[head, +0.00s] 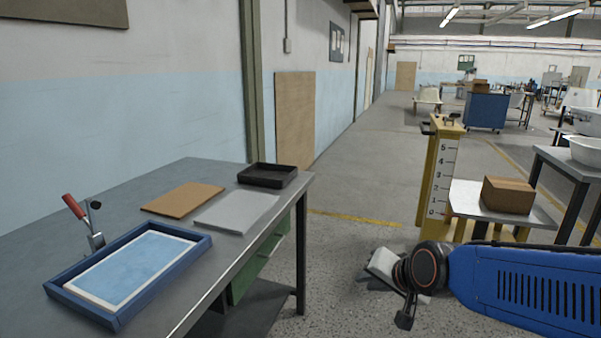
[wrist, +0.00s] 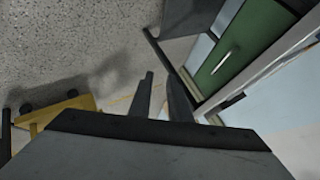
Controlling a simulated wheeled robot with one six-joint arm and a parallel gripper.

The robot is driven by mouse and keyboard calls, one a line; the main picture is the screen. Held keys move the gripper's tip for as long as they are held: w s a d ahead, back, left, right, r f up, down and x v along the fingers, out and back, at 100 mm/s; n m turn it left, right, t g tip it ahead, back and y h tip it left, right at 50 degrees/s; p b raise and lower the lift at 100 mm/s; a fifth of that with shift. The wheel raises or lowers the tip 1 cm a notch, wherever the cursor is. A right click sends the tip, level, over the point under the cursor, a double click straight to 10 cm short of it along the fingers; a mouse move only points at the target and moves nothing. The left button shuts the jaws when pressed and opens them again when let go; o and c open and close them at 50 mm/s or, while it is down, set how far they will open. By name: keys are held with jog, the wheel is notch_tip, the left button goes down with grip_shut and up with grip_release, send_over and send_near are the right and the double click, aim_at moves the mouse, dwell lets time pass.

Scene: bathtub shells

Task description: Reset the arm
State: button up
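My blue arm (head: 520,285) reaches in from the right edge of the head view, over the floor to the right of the grey workbench. Its dark wrist end (head: 426,268) is low, apart from the bench. In the head view the fingers are too small and overlapped to read. In the wrist view two dark fingers of my gripper (wrist: 160,82) stick up past the dark body, with a gap between them. Nothing shows between the fingers, so it is open and empty.
The workbench (head: 150,195) carries a blue-framed tray (head: 190,250), a red-handled clamp (head: 75,207), a brown board (head: 184,197), a grey sheet (head: 236,211) and a black tray (head: 268,174). A yellow numbered stand (head: 440,180) and a cardboard box (head: 508,195) are near my arm. The aisle (head: 375,145) beyond is clear.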

jog(key=s+d+n+g+h, duration=0.1)
jog(key=s+d+n+g, duration=0.1)
jog(key=s+d, duration=0.4)
jog(key=s+d+n+g+h, duration=0.1)
jog(key=s+d, duration=0.5)
jog(key=s, duration=0.6)
jog(key=shift+d+n+g+h, duration=0.4)
jog(key=shift+n+h, duration=0.2)
jog(key=shift+n, duration=0.6)
